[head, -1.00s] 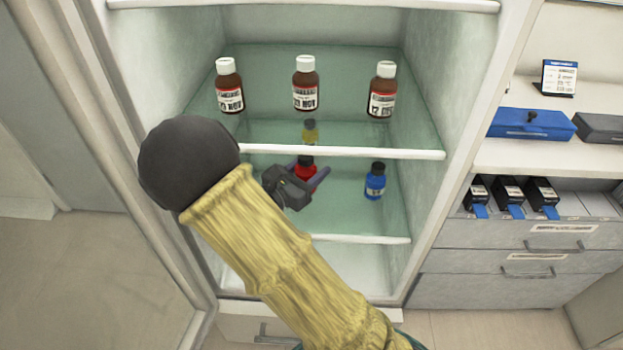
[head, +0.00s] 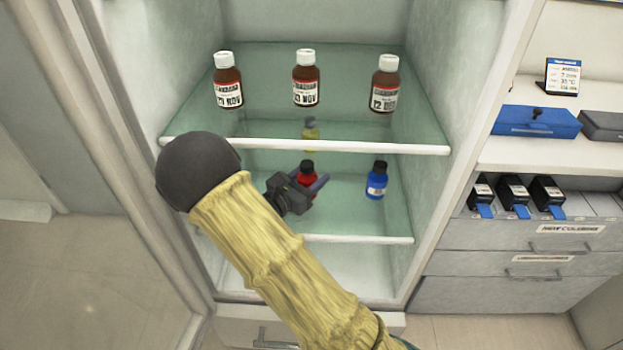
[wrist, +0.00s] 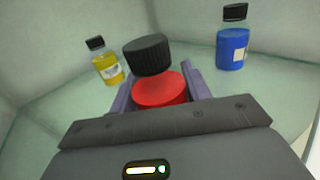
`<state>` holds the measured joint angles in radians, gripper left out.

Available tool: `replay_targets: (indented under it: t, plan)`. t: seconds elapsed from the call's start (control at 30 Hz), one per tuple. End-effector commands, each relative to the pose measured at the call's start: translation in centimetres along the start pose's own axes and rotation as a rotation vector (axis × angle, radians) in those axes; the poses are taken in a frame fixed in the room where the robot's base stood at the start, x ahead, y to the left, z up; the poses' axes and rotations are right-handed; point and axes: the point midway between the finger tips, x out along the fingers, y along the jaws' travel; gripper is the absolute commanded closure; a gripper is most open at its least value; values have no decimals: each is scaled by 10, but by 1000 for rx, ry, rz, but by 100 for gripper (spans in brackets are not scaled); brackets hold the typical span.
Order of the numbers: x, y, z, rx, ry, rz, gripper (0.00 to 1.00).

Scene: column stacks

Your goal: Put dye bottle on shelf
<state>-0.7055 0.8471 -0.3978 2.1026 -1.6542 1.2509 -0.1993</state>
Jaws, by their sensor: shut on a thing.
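My gripper (head: 306,187) is inside the cabinet, over the lower glass shelf (head: 345,225). It is shut on a red dye bottle (wrist: 160,88) with a black cap, one finger on each side. The red bottle also shows in the head view (head: 308,178), partly hidden by the gripper. It looks upright; I cannot tell whether its base touches the shelf. A blue bottle (head: 376,182) stands to its right, also in the wrist view (wrist: 232,48). A yellow bottle (head: 311,132) stands farther back, seen left in the wrist view (wrist: 107,68).
The upper glass shelf (head: 250,130) holds three brown bottles with white caps, and its front edge runs above my gripper. The cabinet's side walls are close on both sides. At right are a counter with a blue box (head: 537,122) and black dispensers (head: 513,192).

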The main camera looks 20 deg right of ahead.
Motion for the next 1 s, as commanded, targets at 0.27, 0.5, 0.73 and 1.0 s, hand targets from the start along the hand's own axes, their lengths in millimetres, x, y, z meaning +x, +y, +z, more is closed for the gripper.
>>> replay_targets:
  t: [0.27,0.5,0.73,1.0]
  plan:
    - [3,2,-4,3,-2,0,80]
    - [3,2,-8,3,-1,0,45]
    - [3,2,-8,3,-1,0,31]
    - [-2,3,-4,2,0,1,31]
